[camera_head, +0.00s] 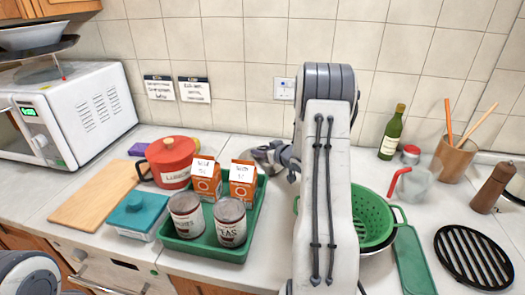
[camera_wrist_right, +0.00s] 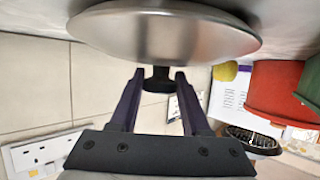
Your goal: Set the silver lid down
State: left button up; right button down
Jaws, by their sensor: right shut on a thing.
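The silver lid (camera_wrist_right: 165,30) fills the top of the right wrist view, a shiny metal disc with a black knob (camera_wrist_right: 157,80). My right gripper (camera_wrist_right: 157,76) is shut on the knob, one dark finger on each side. In the head view my right gripper (camera_head: 285,157) shows behind the orange cartons, near the back of the counter. My right arm hides part of this area, and I cannot clearly make out the lid's outline or its height there. My left gripper is not in view.
A green tray (camera_head: 211,254) holds two cans and two orange cartons (camera_head: 243,185). A red pot (camera_head: 170,158), wooden board (camera_head: 92,202) and teal-lidded box (camera_head: 137,210) stand left. A green colander (camera_head: 372,215), bottle (camera_head: 392,135) and black trivet (camera_head: 474,257) are right.

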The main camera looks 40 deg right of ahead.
aim_at(273, 169)
jog(key=shift+f, duration=0.15)
jog(key=shift+c, duration=1.8)
grip_release()
jog(key=shift+r, duration=0.3)
jog(key=p+v, duration=0.2)
jog(key=v, duration=0.4)
jog(key=shift+s+r, duration=0.1)
jog(key=shift+s, duration=0.15)
jog(key=shift+s+p, duration=0.35)
jog(key=shift+s, duration=0.1)
